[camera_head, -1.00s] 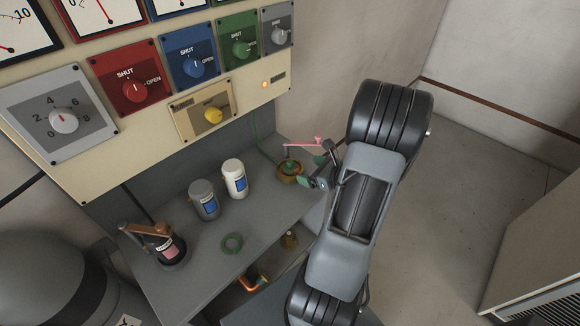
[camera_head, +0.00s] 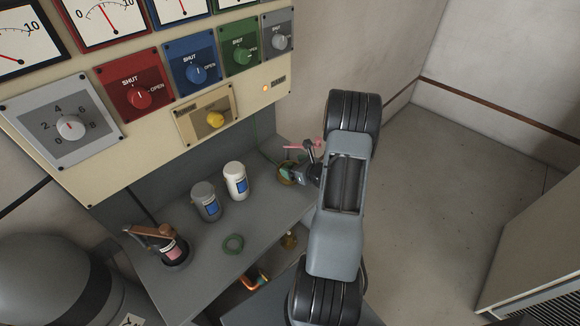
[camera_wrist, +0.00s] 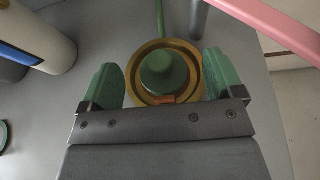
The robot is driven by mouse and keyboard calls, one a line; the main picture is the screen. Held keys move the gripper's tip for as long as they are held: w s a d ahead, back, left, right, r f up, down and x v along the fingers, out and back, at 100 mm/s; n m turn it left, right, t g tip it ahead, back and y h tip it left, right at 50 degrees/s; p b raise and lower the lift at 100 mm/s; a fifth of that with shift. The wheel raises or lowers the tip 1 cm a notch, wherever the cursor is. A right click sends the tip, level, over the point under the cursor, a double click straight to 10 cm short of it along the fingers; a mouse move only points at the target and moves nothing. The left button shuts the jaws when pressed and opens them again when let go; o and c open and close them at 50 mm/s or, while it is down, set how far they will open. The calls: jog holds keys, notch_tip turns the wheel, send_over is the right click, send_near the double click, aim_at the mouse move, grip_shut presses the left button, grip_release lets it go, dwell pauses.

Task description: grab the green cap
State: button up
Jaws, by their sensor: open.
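The green cap (camera_wrist: 163,72) is round and sits in the middle of a brass-coloured ring (camera_wrist: 142,92) in the wrist view. My gripper (camera_wrist: 164,78) is open, with one green fingertip on each side of the ring. The cap lies between the fingertips in the picture. I see no finger touching it, and how far the fingers are above it is hard to tell. In the head view the brass ring (camera_head: 284,180) shows at the right end of the shelf, and my arm hides most of the cap there.
A pink bar (camera_wrist: 275,25) crosses the upper right of the wrist view, close to the right finger. A white bottle (camera_head: 235,180) and a grey bottle (camera_head: 206,202) stand left of the ring. A green ring (camera_head: 233,244) lies on the grey shelf (camera_head: 195,262).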

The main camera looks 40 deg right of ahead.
jog(key=shift+x, duration=1.15)
jog(key=c, duration=1.1)
